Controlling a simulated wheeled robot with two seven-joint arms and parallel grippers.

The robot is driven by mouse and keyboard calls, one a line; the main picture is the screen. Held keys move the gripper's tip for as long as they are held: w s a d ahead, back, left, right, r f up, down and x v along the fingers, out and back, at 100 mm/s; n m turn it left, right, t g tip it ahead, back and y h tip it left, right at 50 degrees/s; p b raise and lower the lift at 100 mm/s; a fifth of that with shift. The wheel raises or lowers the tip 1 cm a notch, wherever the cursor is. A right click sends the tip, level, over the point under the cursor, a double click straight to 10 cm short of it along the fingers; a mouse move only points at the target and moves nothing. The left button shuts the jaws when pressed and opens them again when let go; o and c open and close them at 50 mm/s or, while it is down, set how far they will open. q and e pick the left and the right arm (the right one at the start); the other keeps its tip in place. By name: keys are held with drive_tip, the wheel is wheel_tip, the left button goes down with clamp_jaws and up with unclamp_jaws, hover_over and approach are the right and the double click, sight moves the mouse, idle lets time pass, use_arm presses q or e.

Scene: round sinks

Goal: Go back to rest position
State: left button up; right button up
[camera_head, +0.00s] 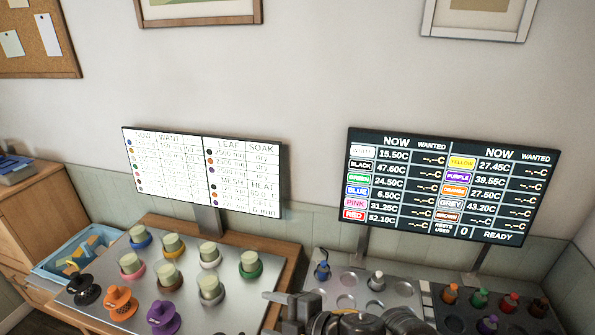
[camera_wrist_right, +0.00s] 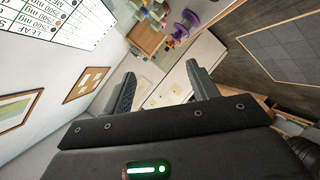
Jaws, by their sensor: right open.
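My right gripper (camera_head: 283,311) shows at the bottom centre of the head view, in front of the counter. In the right wrist view its two fingers (camera_wrist_right: 164,82) stand apart with nothing between them. My left gripper is in neither view.
A steel panel (camera_head: 178,280) holds several pale-topped cups in coloured rings and black, orange and purple pieces. A holed tray (camera_head: 347,301) and a dark rack (camera_head: 465,318) with coloured bottles stand right. Two screens (camera_head: 202,172) (camera_head: 437,188) rise behind. A blue bin (camera_head: 58,268) sits left.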

drive_tip(key=s+d+f+m+t+h, duration=0.1)
drive_tip(key=s+d+f+m+h, duration=0.1)
drive_tip(key=d+f+m+h, duration=0.4)
drive_tip(key=s+d+f+m+t+h, duration=0.1)
drive_tip(key=s+d+f+m, duration=0.15)
drive_tip(key=d+m, duration=0.65)
drive_tip(key=s+d+f+m+g+h, duration=0.5)
drive_tip(key=s+d+f, duration=0.5)
drive_tip(key=s+d, duration=0.5)
wheel_tip(320, 180, down, 29)
drive_tip(key=m+g+b, duration=0.1)
drive_tip(key=g+b, duration=0.1)
drive_tip(key=b, duration=0.3)
drive_tip(key=s+d+f+g+b, duration=0.1)
drive_tip(key=s+f+b, duration=0.4)
drive_tip(key=s+f, duration=1.2)
wheel_tip(320, 180, down, 4)
drive_tip(key=shift+s+d+f+y, duration=0.2)
drive_tip(key=shift+d+y, duration=0.1)
drive_tip(key=shift+d, duration=0.3)
